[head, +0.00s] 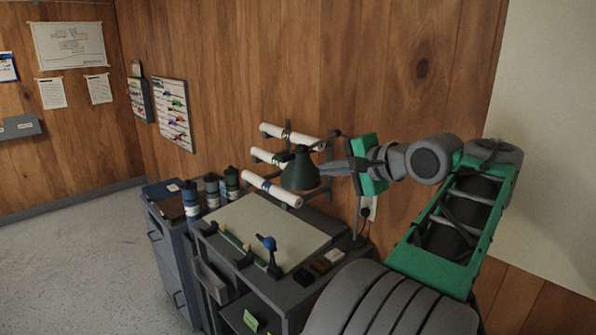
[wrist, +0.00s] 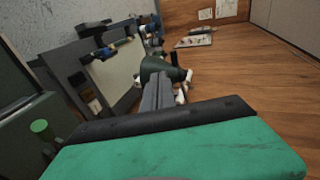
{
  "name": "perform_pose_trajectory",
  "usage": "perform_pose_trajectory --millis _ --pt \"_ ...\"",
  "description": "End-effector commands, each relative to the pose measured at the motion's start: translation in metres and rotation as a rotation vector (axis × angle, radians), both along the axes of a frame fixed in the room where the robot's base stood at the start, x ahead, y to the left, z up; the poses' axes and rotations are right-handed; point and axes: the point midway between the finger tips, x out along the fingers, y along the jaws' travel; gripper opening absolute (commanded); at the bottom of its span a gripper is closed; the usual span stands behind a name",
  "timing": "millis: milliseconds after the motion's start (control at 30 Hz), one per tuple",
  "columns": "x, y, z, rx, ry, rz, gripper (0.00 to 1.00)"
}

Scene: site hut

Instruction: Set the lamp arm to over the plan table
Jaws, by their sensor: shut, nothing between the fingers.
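The lamp has a dark green cone shade (head: 300,171) that hangs above the right rear part of the plan table (head: 247,222). A thin post (head: 357,222) stands at the table's right side; how it joins the shade is partly hidden behind my gripper. My gripper (head: 325,169) is shut, with its fingertips right beside the shade's right side; I cannot tell whether they touch it. In the wrist view the shut fingers (wrist: 158,95) point at the green shade (wrist: 153,68), and the pale table top (wrist: 115,72) shows to the left.
Rolled plans (head: 270,188) sit on a wall rack behind the lamp. A blue-topped tool (head: 269,243) and small blocks (head: 320,265) lie along the table's front and right edges. Several bottles (head: 212,190) stand on a cabinet at left. Open floor (head: 80,260) lies farther left.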

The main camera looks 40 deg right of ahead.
Motion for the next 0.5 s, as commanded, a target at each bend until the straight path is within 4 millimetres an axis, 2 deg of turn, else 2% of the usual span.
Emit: perform_pose_trajectory --millis 67,167,433,500 --pt "-0.011 -0.008 0.002 0.026 -0.016 -0.016 0.0" --pt "-0.01 -0.009 -0.001 0.037 -0.02 -0.017 0.0" --pt "0.012 -0.008 -0.017 0.031 -0.018 -0.014 0.0" --pt "0.028 -0.007 -0.015 0.037 -0.018 -0.011 0.0"
